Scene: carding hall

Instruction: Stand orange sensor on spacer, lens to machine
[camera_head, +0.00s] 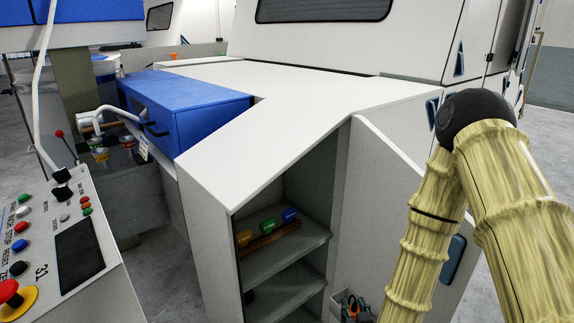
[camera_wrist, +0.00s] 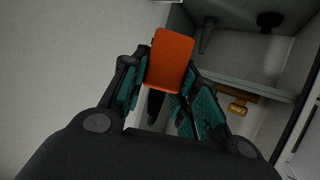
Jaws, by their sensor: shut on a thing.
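In the wrist view, my gripper (camera_wrist: 165,80) is shut on an orange block-shaped thing, the orange sensor (camera_wrist: 172,58). The sensor stands out beyond the teal finger pads, slightly tilted in the picture, with a plain orange face toward the camera. I cannot make out its lens. My gripper and the held sensor do not show in the head view; only my arm does, at the right. I cannot pick out the spacer in either view. The white machine (camera_head: 330,40) fills the back of the head view.
An open cabinet (camera_head: 300,165) has shelves; a brown rack (camera_head: 268,240) there holds orange, green and blue pieces. Its door (camera_head: 390,190) stands open, with tools (camera_head: 352,306) at its foot. A blue box (camera_head: 185,105) and control panel (camera_head: 70,250) are left. The white top (camera_head: 270,88) is mostly bare.

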